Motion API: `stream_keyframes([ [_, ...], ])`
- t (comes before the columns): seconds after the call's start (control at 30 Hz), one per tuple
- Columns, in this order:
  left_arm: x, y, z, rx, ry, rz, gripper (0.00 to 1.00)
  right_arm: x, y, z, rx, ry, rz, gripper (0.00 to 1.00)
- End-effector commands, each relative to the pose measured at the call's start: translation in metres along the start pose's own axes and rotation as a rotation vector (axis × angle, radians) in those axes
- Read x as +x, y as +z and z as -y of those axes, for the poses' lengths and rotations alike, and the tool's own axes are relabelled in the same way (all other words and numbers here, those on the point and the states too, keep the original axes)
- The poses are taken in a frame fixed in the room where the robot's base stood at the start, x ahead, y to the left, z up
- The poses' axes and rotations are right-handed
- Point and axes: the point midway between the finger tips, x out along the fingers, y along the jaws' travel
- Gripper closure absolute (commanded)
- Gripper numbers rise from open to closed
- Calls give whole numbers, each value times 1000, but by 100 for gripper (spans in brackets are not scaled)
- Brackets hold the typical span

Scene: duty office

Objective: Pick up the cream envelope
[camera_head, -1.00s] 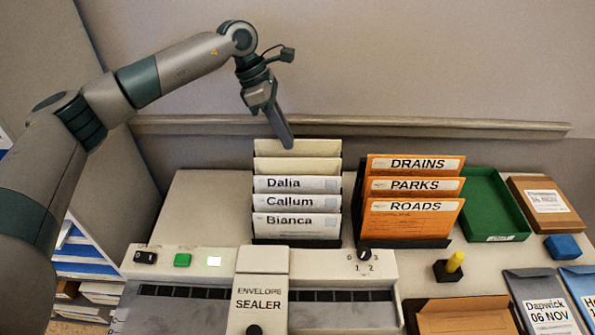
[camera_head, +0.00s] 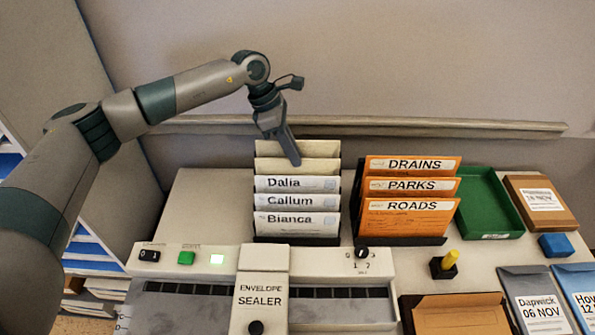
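Two plain cream envelopes (camera_head: 297,167) stand upright at the back of a dark rack (camera_head: 346,232), behind white envelopes labelled Dalia (camera_head: 297,184), Callum (camera_head: 297,202) and Bianca (camera_head: 297,224). The rearmost cream one (camera_head: 275,148) shows just its top strip. My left gripper (camera_head: 295,162) points down at the cream envelopes, its tips overlapping their upper part in the picture. Its fingers appear as one strip, so I cannot tell whether they are apart or touch an envelope. My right gripper is not in view.
A rack of orange envelopes (camera_head: 410,212) stands close to the right. The envelope sealer (camera_head: 260,290) lies in front. A green tray (camera_head: 490,200), brown box (camera_head: 540,200), blue block (camera_head: 558,246) and yellow-handled item (camera_head: 447,262) stand farther right. A wall rail (camera_head: 400,125) runs behind.

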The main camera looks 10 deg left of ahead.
Motion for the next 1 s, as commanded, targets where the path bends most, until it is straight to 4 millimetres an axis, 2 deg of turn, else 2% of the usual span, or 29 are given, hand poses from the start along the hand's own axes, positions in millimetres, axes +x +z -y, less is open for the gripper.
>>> stream_keyframes([
  [0.07,5,1,0,-1,-1,-1,88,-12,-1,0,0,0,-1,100],
  [0.13,16,0,0,-1,-3,-1,88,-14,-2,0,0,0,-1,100],
  [0.3,28,0,0,0,0,0,88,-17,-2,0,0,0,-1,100],
  [0.77,29,-1,-1,0,1,1,88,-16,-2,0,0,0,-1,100],
  [0.83,29,-1,-1,0,1,1,100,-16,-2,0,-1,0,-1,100],
  [1.0,29,0,-1,0,1,1,100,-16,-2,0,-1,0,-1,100],
])
